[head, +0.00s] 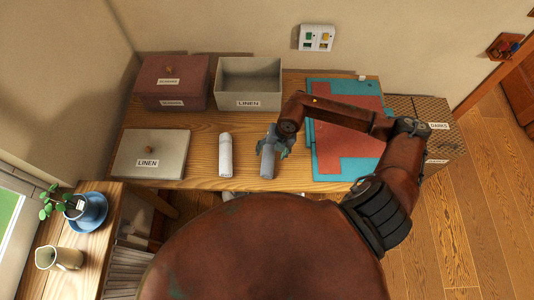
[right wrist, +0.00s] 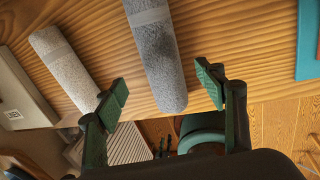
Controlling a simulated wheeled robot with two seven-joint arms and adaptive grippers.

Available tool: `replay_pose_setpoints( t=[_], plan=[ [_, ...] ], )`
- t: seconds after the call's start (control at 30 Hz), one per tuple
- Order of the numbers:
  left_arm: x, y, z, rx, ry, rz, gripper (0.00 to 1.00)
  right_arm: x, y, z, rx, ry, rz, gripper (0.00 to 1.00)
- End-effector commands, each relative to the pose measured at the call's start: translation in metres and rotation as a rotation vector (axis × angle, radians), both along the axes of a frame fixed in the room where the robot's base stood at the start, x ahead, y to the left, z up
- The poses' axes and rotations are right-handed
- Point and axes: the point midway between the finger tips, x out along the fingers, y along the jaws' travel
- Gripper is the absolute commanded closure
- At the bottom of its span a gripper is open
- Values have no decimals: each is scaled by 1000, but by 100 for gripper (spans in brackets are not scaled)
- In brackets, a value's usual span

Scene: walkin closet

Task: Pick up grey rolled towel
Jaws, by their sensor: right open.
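The grey rolled towel (head: 268,163) lies on the wooden table, its long side running from back to front. In the right wrist view the grey towel (right wrist: 157,55) lies between the two spread fingers, a little beyond their tips. My right gripper (head: 272,145) is open and sits over the towel's far part in the head view. In the right wrist view the right gripper's green fingers (right wrist: 165,90) show apart with nothing held. Contact with the towel cannot be told. My left gripper is not in view.
A white rolled towel (head: 225,155) lies left of the grey one. An open LINEN box (head: 248,102), a red lidded box (head: 157,100) and a LINEN lid (head: 149,161) stand behind and left. A teal mat (head: 361,171) with red cloth (head: 335,150) lies right.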

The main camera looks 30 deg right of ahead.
Motion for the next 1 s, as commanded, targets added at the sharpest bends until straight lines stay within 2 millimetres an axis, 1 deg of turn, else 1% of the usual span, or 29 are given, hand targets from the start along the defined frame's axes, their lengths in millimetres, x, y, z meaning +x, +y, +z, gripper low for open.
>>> replay_pose_setpoints(
  t=[0.03,0.1,0.2,0.27,0.4,0.5,0.63,0.77,1.0],
  plan=[
    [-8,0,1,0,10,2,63,0,0,-5,0,2,-3,36],
    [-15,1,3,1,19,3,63,1,1,-15,1,3,-2,36],
    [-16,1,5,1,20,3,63,3,3,-30,1,1,-1,36],
    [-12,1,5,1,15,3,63,5,5,-38,1,1,-2,36],
    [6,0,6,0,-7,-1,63,7,7,-48,0,-2,1,36],
    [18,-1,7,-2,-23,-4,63,7,7,-49,-1,-1,3,36],
    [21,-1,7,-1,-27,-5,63,7,8,-48,-1,-2,4,37],
    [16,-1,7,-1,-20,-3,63,7,8,-48,-1,-1,4,46],
    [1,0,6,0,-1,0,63,7,7,-48,-1,-1,4,62]
  ],
)
